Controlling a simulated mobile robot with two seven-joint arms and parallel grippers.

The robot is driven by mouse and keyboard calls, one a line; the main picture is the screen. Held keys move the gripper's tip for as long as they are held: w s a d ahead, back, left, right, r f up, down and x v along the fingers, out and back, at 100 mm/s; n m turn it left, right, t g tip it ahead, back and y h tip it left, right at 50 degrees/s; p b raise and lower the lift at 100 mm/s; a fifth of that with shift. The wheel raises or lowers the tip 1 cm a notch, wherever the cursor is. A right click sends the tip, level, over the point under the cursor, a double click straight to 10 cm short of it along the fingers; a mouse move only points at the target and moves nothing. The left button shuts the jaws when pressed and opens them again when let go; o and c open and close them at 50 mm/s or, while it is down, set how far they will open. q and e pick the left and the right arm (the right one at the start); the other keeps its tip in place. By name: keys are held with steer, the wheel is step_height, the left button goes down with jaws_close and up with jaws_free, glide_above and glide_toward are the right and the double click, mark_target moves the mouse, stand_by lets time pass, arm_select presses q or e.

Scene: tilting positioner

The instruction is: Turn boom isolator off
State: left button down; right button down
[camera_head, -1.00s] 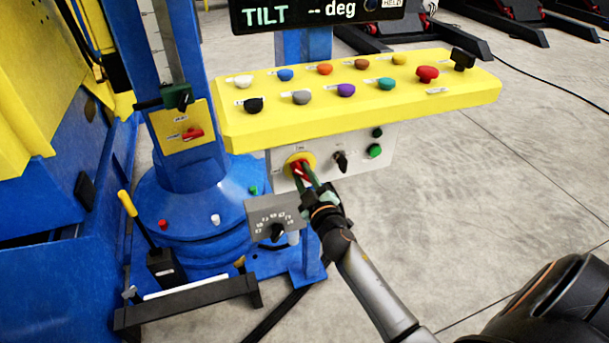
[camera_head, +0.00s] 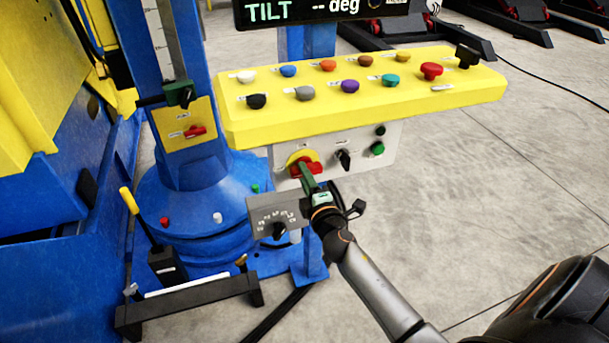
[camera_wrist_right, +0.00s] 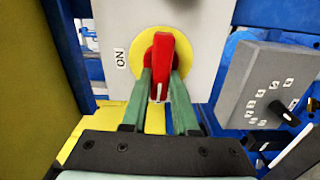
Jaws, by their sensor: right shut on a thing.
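A red rotary handle (camera_head: 308,169) sits on a yellow disc (camera_head: 293,158) on the light grey box under the yellow button console. My right gripper (camera_head: 306,174) reaches it from below, its green fingers shut on the handle. In the right wrist view the red handle (camera_wrist_right: 161,62) stands between the two fingertips (camera_wrist_right: 160,78), with a white mark at its lower end. An "ON" label (camera_wrist_right: 121,59) is on the plate left of the yellow disc (camera_wrist_right: 196,50). I cannot read which switch is named boom isolator. My left gripper is out of view.
A grey dial box (camera_head: 275,217) is close left of my right gripper. A black knob (camera_head: 343,159) and green buttons (camera_head: 377,149) are right of the handle. Another red switch (camera_head: 194,132) is on the blue column. Open floor lies to the right.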

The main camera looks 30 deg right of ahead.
steer(key=shift+n, duration=0.4)
steer(key=c, duration=0.7)
jaws_free()
steer(key=shift+s, duration=0.1)
steer(key=b+v, duration=0.1)
steer(key=v, duration=1.1)
steer(key=shift+s+a, duration=0.1)
steer(key=shift+s, duration=0.05)
